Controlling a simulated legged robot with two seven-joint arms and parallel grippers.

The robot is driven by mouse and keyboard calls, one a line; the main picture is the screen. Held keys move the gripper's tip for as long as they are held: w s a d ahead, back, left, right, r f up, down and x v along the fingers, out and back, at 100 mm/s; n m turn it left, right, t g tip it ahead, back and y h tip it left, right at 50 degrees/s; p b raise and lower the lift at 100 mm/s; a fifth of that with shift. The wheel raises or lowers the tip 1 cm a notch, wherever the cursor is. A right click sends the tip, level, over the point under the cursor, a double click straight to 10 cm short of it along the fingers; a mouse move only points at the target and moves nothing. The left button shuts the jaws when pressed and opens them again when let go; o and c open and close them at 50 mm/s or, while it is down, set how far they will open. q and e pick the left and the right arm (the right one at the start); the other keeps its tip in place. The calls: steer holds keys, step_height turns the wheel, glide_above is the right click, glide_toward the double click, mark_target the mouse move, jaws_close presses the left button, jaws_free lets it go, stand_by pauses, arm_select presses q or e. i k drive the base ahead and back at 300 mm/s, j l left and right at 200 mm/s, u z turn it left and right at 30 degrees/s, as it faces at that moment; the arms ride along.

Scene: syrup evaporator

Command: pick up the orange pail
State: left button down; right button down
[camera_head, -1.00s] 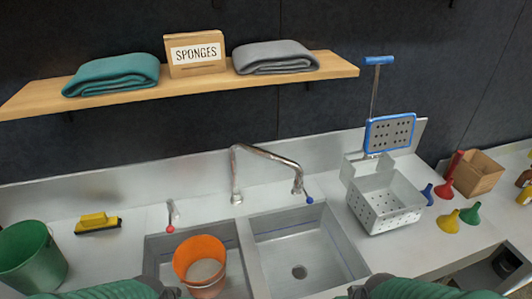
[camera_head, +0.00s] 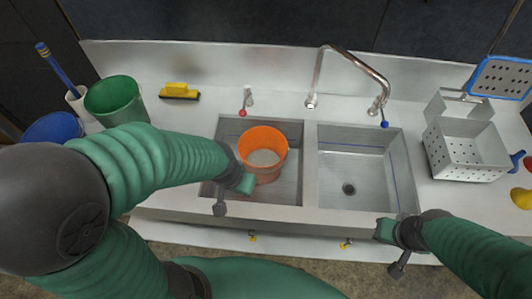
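The orange pail (camera_head: 264,149) stands upright in the left basin of the sink, with a greyish inside bottom showing. My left gripper (camera_head: 233,196) is at the pail's lower left, over the front left part of that basin; its green and dark fingers look spread, with nothing seen between them. I cannot tell whether it touches the pail. My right gripper (camera_head: 391,247) is in front of the right basin, past the counter's front edge, with its fingers apart and empty.
The right basin (camera_head: 350,175) is empty. A green pail (camera_head: 114,101), a blue pail (camera_head: 54,128) and a yellow brush (camera_head: 179,91) are at the left. The faucet (camera_head: 345,60) arches behind the basins. A perforated metal basket (camera_head: 465,150) stands at the right.

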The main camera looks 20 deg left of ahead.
mark_target(262, 150)
steer(key=i+j+u, duration=0.1)
steer(key=j+u, duration=0.25)
steer(key=u, duration=0.15)
steer(key=i+j+u, duration=0.2)
steer(key=j+u, duration=0.25)
steer(key=l, duration=0.1)
